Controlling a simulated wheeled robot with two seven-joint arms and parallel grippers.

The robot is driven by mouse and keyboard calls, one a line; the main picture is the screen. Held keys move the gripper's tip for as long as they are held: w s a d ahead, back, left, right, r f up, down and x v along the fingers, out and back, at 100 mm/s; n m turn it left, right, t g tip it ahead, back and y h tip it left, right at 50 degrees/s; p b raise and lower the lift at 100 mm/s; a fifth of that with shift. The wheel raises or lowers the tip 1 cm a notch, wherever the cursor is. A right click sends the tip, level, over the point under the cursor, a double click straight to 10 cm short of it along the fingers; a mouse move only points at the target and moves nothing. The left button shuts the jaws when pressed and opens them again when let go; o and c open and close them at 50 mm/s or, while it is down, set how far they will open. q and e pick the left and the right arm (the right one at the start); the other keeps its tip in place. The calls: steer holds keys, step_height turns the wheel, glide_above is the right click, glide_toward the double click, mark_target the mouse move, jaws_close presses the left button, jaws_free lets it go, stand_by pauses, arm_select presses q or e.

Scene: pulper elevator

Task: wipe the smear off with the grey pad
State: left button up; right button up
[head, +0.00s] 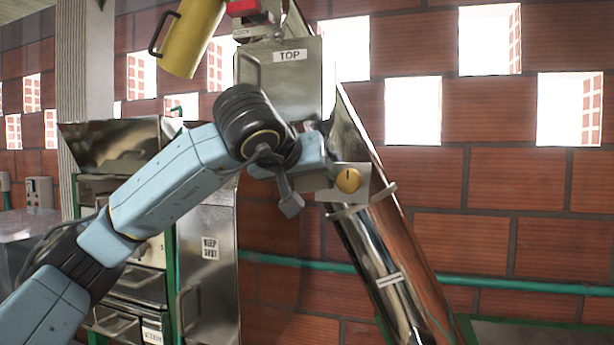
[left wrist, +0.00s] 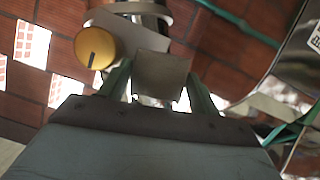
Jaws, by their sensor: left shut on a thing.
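My left gripper (head: 312,172) is at the metal chute, just left of the yellow knob (head: 347,180). Its fingers are largely hidden by my wrist in the head view. In the left wrist view, the two green fingers of the left gripper (left wrist: 160,85) are shut on the grey pad (left wrist: 160,72), a flat grey-beige block. The yellow knob (left wrist: 95,47) and its plate lie just beyond the pad, up and to the left. I cannot tell whether the pad touches a surface. I cannot make out the smear in either view. My right gripper is not in view.
A slanted shiny metal tube (head: 395,270) runs down to the right below the knob. A metal box marked TOP (head: 290,85) and a yellow jug (head: 190,38) are above. A metal cabinet (head: 208,270) stands at left. A green pipe (head: 500,285) crosses the brick wall.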

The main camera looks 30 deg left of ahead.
arm_select(q)
steer(key=shift+f+b, duration=0.9)
steer(key=shift+f, duration=0.3)
steer(key=shift+r+p, duration=0.55)
steer(key=shift+s+d+b, duration=0.2)
steer(key=shift+s, duration=0.6)
steer(key=shift+s+d+b, duration=0.15)
steer(key=shift+s+b, duration=0.05)
steer(key=shift+s, duration=0.65)
steer(key=shift+s+d+b, duration=0.2)
steer(key=shift+s, duration=0.6)
